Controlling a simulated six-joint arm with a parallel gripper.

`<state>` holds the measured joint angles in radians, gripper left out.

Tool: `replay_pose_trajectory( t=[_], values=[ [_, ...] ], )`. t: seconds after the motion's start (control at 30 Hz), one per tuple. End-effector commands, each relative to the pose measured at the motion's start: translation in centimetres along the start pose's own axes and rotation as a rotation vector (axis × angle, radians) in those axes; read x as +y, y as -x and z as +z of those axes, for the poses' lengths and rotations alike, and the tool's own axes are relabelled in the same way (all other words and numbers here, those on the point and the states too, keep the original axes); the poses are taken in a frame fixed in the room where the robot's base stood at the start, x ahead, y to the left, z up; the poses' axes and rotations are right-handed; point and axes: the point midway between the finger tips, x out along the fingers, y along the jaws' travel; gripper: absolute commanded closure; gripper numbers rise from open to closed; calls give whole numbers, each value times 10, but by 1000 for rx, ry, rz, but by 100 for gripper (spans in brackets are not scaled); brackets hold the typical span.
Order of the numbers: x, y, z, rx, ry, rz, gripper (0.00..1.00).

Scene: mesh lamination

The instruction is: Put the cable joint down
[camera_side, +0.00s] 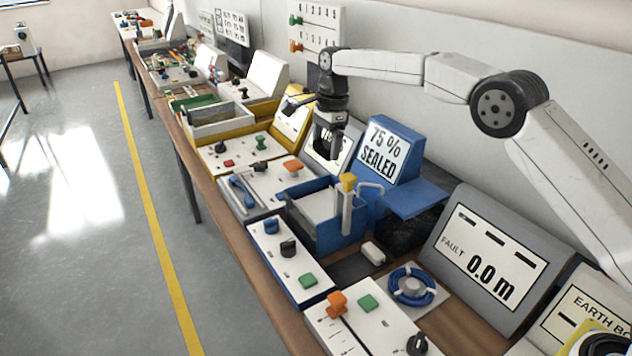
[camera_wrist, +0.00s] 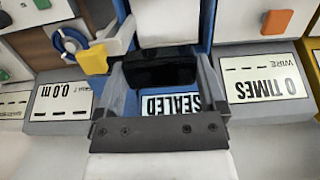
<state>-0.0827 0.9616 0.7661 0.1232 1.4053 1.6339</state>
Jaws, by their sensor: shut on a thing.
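My gripper (camera_side: 328,142) hangs from the arm above the bench, in front of a display panel and left of the blue sealing unit. In the wrist view my gripper (camera_wrist: 160,80) is shut on a black, rounded block, which I take to be the cable joint (camera_wrist: 160,66). It lies crosswise between the two fingers, held in the air. In the side view the joint is hard to tell from the dark fingers. The blue sealing unit (camera_side: 402,138) reads "75 % SEALED". A blue open-topped bin (camera_side: 342,232) with a pale inside stands in front of it.
A yellow-topped post (camera_side: 348,183) rises by the blue bin, also visible in the wrist view (camera_wrist: 95,59). A blue cable coil (camera_side: 411,286) and a "0.0 m" fault display (camera_side: 490,262) lie to the right. Control panels with knobs (camera_side: 290,250) crowd the bench front.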

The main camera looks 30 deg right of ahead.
Motion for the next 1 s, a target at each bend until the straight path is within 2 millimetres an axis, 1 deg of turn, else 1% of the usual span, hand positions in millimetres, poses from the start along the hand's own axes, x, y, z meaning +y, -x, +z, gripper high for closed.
replay_pose_trajectory(
  t=[0.17,0.47,0.77,1.0],
  values=[
    [12,6,5,-2,1,-1,69],
    [45,14,14,-4,3,-1,69],
    [86,17,20,-5,2,0,69],
    [124,17,22,-5,3,1,69]
  ],
)
